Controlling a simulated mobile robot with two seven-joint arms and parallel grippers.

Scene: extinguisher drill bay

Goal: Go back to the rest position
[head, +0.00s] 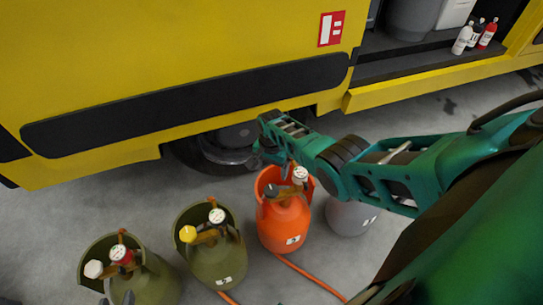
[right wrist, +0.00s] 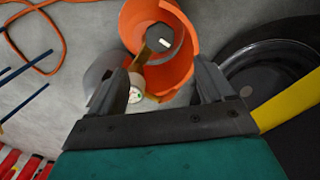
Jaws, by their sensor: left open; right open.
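My right gripper (head: 274,160) is above and behind the orange extinguisher (head: 284,222) in the head view. In the right wrist view its two fingers (right wrist: 165,85) are spread apart, with the orange extinguisher (right wrist: 181,75) beyond them and a white round gauge (right wrist: 135,95) beside one finger. Nothing is seen held between them; contact with the extinguisher cannot be told.
Another olive extinguisher (head: 221,258) stands left of the orange one, and a grey container (head: 349,216) right of it. A yellow vehicle (head: 170,50) with a black wheel (head: 222,147) is close behind. An orange hose (head: 308,277) lies on the floor. Small bottles (head: 487,35) stand inside the vehicle.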

